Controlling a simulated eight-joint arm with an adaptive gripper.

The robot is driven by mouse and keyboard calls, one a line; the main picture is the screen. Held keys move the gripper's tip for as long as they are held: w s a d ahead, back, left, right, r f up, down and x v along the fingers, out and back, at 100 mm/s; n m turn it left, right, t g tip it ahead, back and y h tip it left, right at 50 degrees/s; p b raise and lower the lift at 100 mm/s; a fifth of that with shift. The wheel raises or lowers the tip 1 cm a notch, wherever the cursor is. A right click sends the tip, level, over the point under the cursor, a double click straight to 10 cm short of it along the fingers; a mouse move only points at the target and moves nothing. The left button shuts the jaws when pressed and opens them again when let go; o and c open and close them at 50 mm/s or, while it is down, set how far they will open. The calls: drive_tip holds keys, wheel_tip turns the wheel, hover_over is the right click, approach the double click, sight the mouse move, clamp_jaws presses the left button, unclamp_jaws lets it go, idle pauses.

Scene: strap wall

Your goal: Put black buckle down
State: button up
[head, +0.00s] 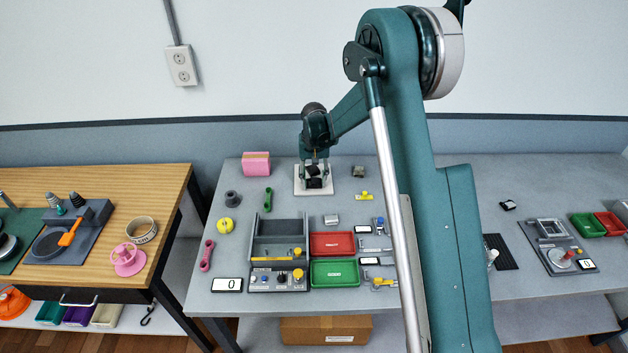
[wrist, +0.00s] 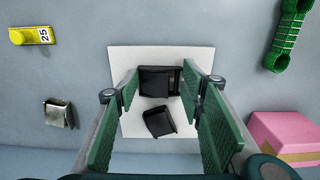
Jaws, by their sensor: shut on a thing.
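My gripper (head: 314,186) is over the white square plate (head: 299,188) at the back of the table. In the wrist view my gripper (wrist: 160,88) has its green-padded fingers on either side of a black buckle (wrist: 158,80) and is shut on it. A second, smaller black piece (wrist: 159,122) lies tilted beside it, over the same plate (wrist: 122,62); a narrow gap shows between the two. I cannot tell whether the held buckle touches the plate. In the head view the fingers partly hide the black pieces.
A pink block (head: 256,163) and a green link (head: 267,198) are left of the plate. A dark grey block (head: 358,172) and a yellow piece (head: 363,195) are to its right. A grey organiser (head: 279,228) and red tray (head: 332,243) stand in front. Table between is clear.

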sight(314, 182)
drive_tip(key=shift+f, duration=0.15)
drive_tip(key=o, duration=0.9)
wheel_tip(314, 182, up, 12)
drive_tip(key=shift+r, duration=0.15)
idle(0.4)
idle(0.6)
